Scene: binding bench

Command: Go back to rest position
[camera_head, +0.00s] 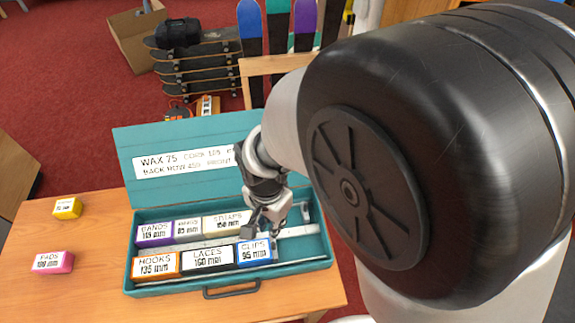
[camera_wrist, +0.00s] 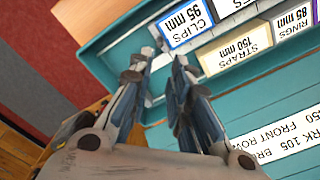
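My gripper (camera_head: 264,228) is over the right part of the open teal case (camera_head: 217,292), close to the blue-edged CLIPS box (camera_head: 254,252). In the wrist view the fingertips (camera_wrist: 163,62) stand apart with nothing between them. The CLIPS box (camera_wrist: 187,24) lies just beyond and to the right of them there. It sits at the right end of the front row, beside the LACES box (camera_head: 208,258) and the orange HOOKS box (camera_head: 156,265). The back row holds the purple BANDS box (camera_head: 155,233), the RINGS box (camera_head: 188,228) and the STRAPS box (camera_head: 224,223), partly hidden.
The case's lid (camera_head: 150,140) stands open behind, its label partly covered by my arm. A pink PADS box (camera_head: 53,262) and a small yellow box (camera_head: 67,208) lie on the wooden table (camera_head: 100,225) at left. Skateboards (camera_head: 200,75) and a carton (camera_head: 135,35) stand beyond.

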